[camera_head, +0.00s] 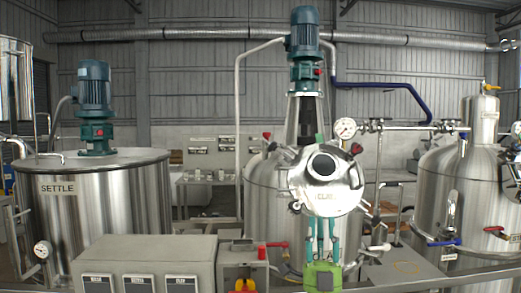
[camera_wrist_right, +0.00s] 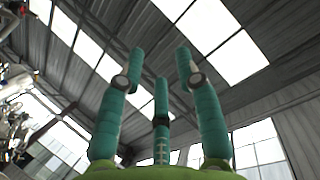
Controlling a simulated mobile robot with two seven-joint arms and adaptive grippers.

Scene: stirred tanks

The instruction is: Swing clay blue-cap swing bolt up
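The clay tank (camera_head: 268,190) stands in the middle of the head view. Its round steel hatch lid, labelled CLAY (camera_head: 325,197), faces me and has a short round port on its upper part. Small knobs sit around the lid, one dark red (camera_head: 356,148) at its upper right and one dark (camera_head: 296,207) at its left edge. I cannot make out a blue cap on any swing bolt. My right gripper (camera_head: 322,222) points up just below and in front of the lid. In the wrist view its teal fingers (camera_wrist_right: 160,85) are spread with nothing between them. My left gripper is not in view.
A grey control box (camera_head: 145,262) stands at front left, beside a red-handled valve (camera_head: 270,245). The settle tank (camera_head: 100,205) is at left, another steel tank (camera_head: 463,195) at right. A pressure gauge (camera_head: 345,128) and pipes rise near the lid's upper right.

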